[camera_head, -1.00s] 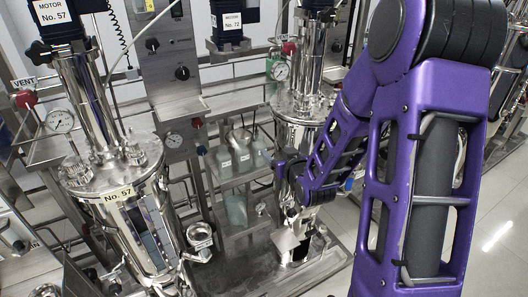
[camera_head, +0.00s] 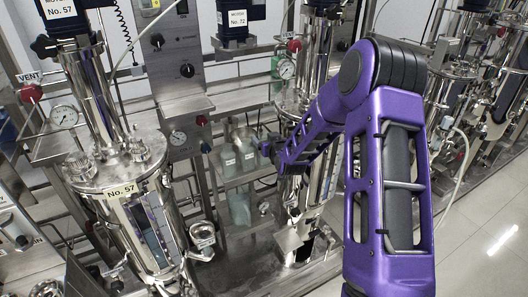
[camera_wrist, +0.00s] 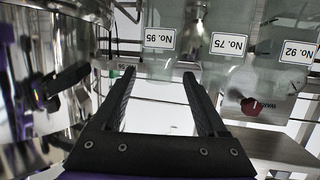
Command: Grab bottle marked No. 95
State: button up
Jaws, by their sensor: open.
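In the wrist view, which is upside down, the clear bottle marked No. 95 (camera_wrist: 159,38) shows its white label straight beyond my fingertips. My gripper (camera_wrist: 157,74) is open and empty, its two dark fingers apart and pointing toward this bottle. The fingers do not enclose it; the exact gap is hard to judge. Bottles marked No. 75 (camera_wrist: 227,44) and No. 92 (camera_wrist: 298,52) stand beside it in the same row. In the head view, my forearm hides part of the bottle row, and the visible labels are too small to read.
A shiny steel vessel (camera_wrist: 38,75) is close at the left in the wrist view. In the head view, the bottle rack (camera_head: 238,180) stands between the No. 57 vessel (camera_head: 122,190) and the No. 72 vessel. Gauges, valves and pipes crowd the space.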

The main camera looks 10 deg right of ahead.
jog(key=shift+x, duration=0.95)
jog(key=shift+r, duration=0.1)
grip_shut()
